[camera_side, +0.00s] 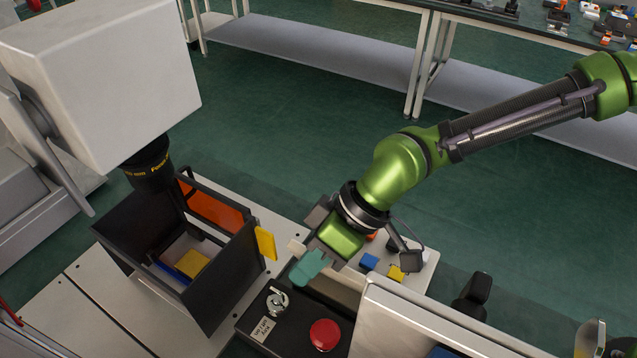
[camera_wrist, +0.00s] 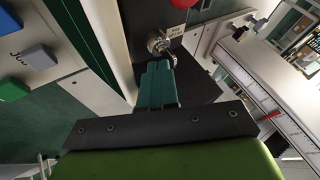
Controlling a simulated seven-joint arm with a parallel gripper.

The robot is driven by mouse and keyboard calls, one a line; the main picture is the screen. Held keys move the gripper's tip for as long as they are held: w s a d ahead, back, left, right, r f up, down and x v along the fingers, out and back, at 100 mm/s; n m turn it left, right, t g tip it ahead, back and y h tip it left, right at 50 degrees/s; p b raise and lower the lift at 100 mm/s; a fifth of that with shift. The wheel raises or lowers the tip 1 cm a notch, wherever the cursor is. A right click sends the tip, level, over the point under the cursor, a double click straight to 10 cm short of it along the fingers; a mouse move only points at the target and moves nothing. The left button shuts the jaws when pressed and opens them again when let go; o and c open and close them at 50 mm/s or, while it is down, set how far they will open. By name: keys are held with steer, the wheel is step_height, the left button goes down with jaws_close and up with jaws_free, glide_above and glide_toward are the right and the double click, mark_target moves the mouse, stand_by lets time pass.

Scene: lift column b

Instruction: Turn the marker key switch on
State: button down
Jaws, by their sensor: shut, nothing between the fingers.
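The marker key switch (camera_side: 277,302) is a silvery key in a round metal collar on a dark control box (camera_side: 257,318), with a white label (camera_side: 263,329) beside it. In the wrist view the key switch (camera_wrist: 160,45) lies just beyond my fingertips. My gripper (camera_side: 303,276) has teal fingers, shut together with nothing between them. In the side view the fingertips are up and to the right of the key. In the wrist view the gripper (camera_wrist: 158,66) points at the key, close to it; I cannot tell whether they touch.
A red mushroom button (camera_side: 324,335) sits on the box, right of the key. A dark open bin (camera_side: 225,290) with a yellow tab (camera_side: 266,243) stands to the left. A pale housing (camera_side: 420,320) stands to the right. Blue (camera_side: 368,262) and yellow (camera_side: 396,273) blocks lie behind my gripper.

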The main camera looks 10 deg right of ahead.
mark_target(276, 296)
steer(key=shift+x, duration=1.4)
steer(key=shift+s, duration=0.15)
